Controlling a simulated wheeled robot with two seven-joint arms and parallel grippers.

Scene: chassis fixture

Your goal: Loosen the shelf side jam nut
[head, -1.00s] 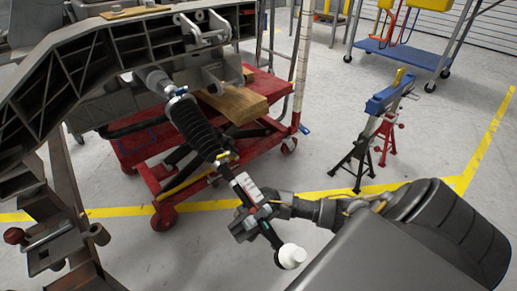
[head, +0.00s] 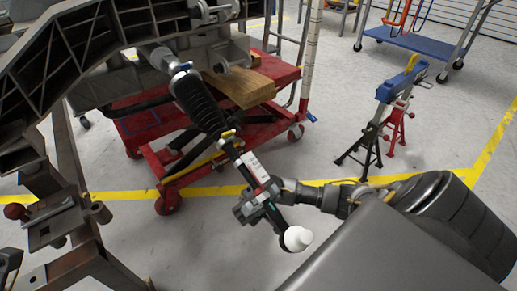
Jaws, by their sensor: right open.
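A rod with a black ribbed boot (head: 198,104) slopes down from the grey chassis casting to a white rounded end (head: 297,238). A small yellowish ring (head: 228,134) shows just below the boot, possibly a nut; I cannot tell which part is the shelf side jam nut. A white and red piece (head: 255,170) lies along the rod below it. My right gripper (head: 258,203) is open at the lower part of the rod, close to the white end. Its fingers overlap the rod, so contact is unclear. My left gripper is not identifiable in view.
A red wheeled cart (head: 285,80) carrying a wooden block (head: 240,87) stands behind the rod. Black and red stands hold a blue bar (head: 403,82) at the right. The ribbed chassis (head: 95,40) and a rusty frame (head: 75,190) fill the left. Floor between is clear.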

